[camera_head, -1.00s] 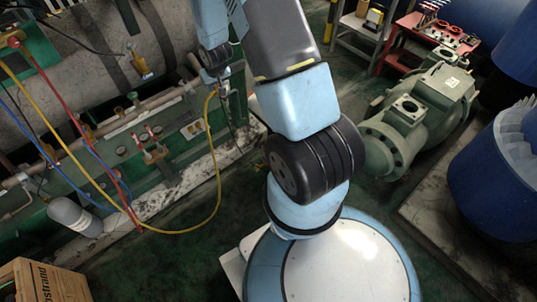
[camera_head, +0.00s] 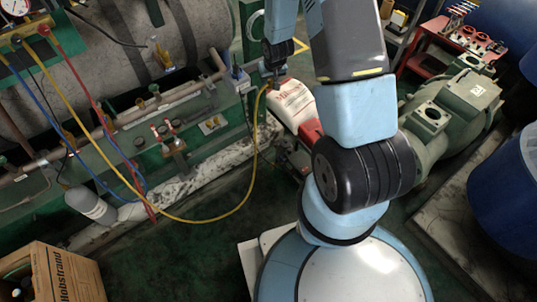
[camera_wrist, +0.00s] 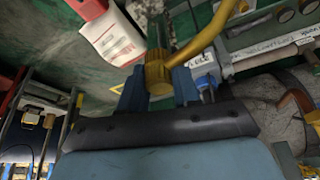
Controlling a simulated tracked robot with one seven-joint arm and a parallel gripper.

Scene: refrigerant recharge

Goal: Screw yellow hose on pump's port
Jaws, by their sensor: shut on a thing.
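My gripper (camera_head: 273,78) is shut on the end fitting of the yellow hose (camera_head: 228,211). In the wrist view my gripper (camera_wrist: 159,84) has its blue fingers on both sides of the ribbed yellow fitting (camera_wrist: 157,70). The hose bends from the fitting to the upper right there. In the head view it hangs in a loop from the gauge set at the upper left. A white object with red print (camera_head: 292,101) stands just beyond and below my gripper, with a red part (camera_head: 310,130) beside it. I cannot tell whether this is the pump, and no port is clear.
The gauge set (camera_head: 16,8) also carries a blue hose (camera_head: 40,100) and a red hose (camera_head: 88,92). A green frame with pipes and valves (camera_head: 178,150) fills the left. A grey cylinder (camera_head: 90,205) and a cardboard box (camera_head: 62,275) are at lower left. A red tool cart (camera_head: 440,50) stands at upper right.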

